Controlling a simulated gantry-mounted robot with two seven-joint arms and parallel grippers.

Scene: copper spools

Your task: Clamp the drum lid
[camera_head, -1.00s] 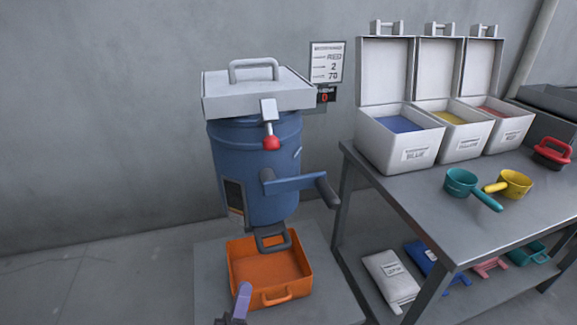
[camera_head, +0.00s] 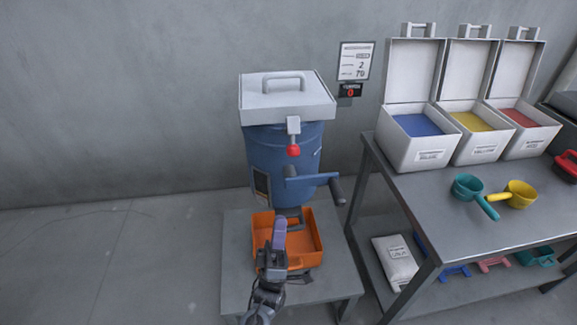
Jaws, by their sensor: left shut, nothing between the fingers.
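The blue drum (camera_head: 270,160) stands upright on a low grey stand. Its white lid (camera_head: 287,100) with a top handle sits flat over it. A clamp with a red knob (camera_head: 293,150) hangs from the lid's front edge against the drum. A blue crank arm with a dark grip (camera_head: 337,191) sticks out from the drum's front right. My left gripper (camera_head: 279,232) is in front of and below the drum, over the orange tray, shut and empty, well below the clamp. My right gripper is not in view.
The orange tray (camera_head: 317,238) lies under the drum on the stand (camera_head: 236,254). At right, a metal table (camera_head: 437,206) holds open blue, yellow and red bins and two scoops. A sign and a small red display hang on the wall.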

